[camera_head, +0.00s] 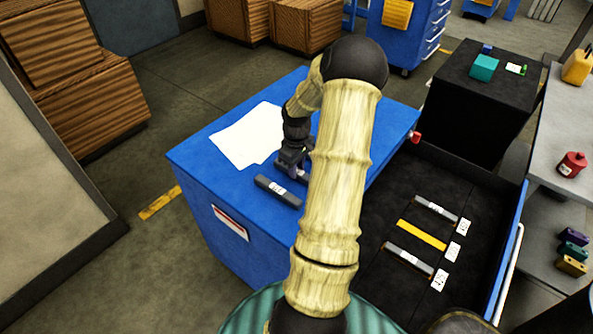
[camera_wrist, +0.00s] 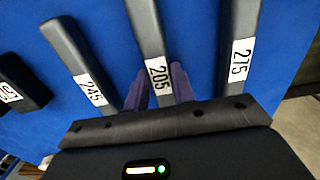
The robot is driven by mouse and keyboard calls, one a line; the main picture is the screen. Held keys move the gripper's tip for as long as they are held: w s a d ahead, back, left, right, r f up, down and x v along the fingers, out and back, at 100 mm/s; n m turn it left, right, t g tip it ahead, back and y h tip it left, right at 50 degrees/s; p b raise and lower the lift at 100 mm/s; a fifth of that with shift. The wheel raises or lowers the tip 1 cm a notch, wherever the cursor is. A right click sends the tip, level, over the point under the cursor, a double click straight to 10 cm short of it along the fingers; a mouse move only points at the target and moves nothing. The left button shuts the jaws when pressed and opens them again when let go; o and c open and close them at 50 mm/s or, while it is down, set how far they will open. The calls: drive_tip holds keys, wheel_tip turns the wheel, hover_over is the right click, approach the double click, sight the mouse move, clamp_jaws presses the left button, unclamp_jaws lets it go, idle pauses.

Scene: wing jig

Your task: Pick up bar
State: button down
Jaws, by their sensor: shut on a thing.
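Several dark grey bars with white number labels lie on the blue cabinet top (camera_head: 215,165). In the wrist view my gripper (camera_wrist: 157,88) has its purple fingers on both sides of the bar marked 205 (camera_wrist: 148,35), shut on it. The bar marked 245 (camera_wrist: 75,50) is on its left and the bar marked 275 (camera_wrist: 240,40) on its right. A further bar (camera_wrist: 22,82) is at the left edge, its label partly readable. In the head view my gripper (camera_head: 291,170) is low over the cabinet, and one bar (camera_head: 278,191) lies just in front. My arm hides part of the top.
White paper sheets (camera_head: 248,136) lie on the cabinet's left part. A black tray (camera_head: 385,290) to the right holds two grey bars and a yellow bar (camera_head: 421,235) beside white tags. A black box (camera_head: 470,115) stands behind it. Wooden crates (camera_head: 80,110) stand at the left.

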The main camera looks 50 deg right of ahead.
wheel_tip(320, 180, up, 10)
idle(0.5)
idle(0.4)
